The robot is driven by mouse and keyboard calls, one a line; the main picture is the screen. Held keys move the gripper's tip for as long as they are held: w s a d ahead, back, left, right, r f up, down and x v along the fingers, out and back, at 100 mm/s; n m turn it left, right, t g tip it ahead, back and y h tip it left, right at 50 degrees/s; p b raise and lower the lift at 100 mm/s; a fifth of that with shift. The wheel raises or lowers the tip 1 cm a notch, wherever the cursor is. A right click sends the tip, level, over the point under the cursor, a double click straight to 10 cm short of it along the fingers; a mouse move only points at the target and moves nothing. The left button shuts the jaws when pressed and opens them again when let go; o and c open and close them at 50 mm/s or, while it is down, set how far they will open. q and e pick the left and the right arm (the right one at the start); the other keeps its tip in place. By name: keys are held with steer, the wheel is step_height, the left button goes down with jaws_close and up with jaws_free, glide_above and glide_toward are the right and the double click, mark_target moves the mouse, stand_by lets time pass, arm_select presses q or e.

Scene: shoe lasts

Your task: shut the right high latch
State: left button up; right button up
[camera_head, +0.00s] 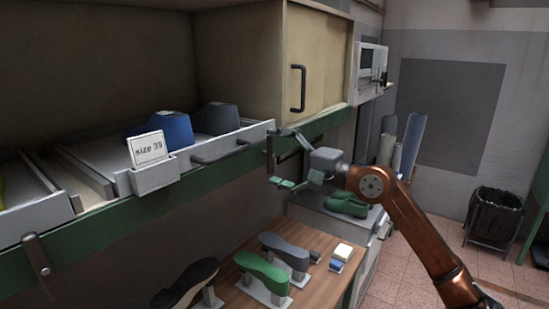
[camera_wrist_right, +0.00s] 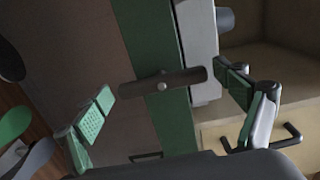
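The right high latch (camera_wrist_right: 180,81) is a dark bar on a central pivot. In the right wrist view it lies across the green rail (camera_wrist_right: 142,45), one end overlapping the pale drawer front. In the head view the latch (camera_head: 270,150) stands roughly upright at the rail, near the drawer's right end. My right gripper (camera_head: 284,158) is open around it, one finger above and one below. In the right wrist view the gripper (camera_wrist_right: 163,84) has a finger beyond each end of the bar, with visible gaps. My left gripper is not in view.
A drawer labelled size 39 (camera_head: 150,178) holds blue and grey lasts. Another latch (camera_head: 38,255) is at the left. A cabinet door with a dark handle (camera_head: 298,88) is above right. Below, a wooden table (camera_head: 318,285) carries several shoe lasts.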

steer(key=shift+o, duration=0.6)
steer(key=shift+d, duration=0.15)
steer(key=v, duration=1.1)
steer(key=shift+s+d, duration=0.25)
steer(key=shift+s, duration=0.05)
